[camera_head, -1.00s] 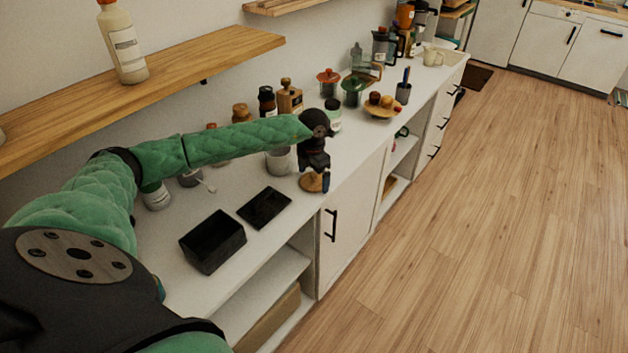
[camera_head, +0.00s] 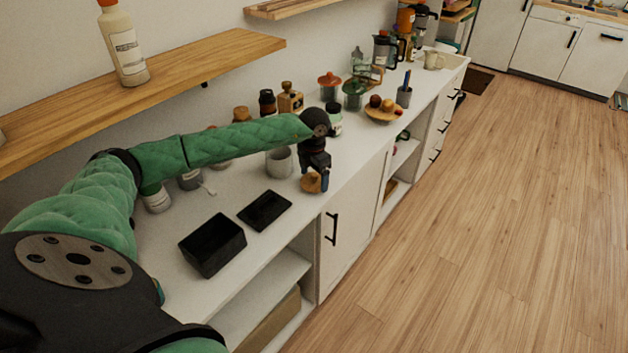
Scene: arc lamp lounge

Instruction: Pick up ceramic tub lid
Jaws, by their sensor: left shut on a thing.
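The ceramic tub lid (camera_head: 309,183), a round wood-coloured disc, is at the counter's front edge in the head view. My left gripper (camera_head: 323,182) points down at it and is shut on it, with the dark jaws covering part of the lid. The lid looks tilted; I cannot tell whether it clears the counter. A pale grey open tub (camera_head: 279,163) stands just left of and behind the gripper. My right gripper is out of view.
A black open box (camera_head: 212,247) and a flat black tray (camera_head: 265,210) lie nearer on the white counter (camera_head: 240,288). Several jars line the wall, with a fruit plate (camera_head: 383,116) farther along. A wooden shelf (camera_head: 190,67) overhangs the counter at left.

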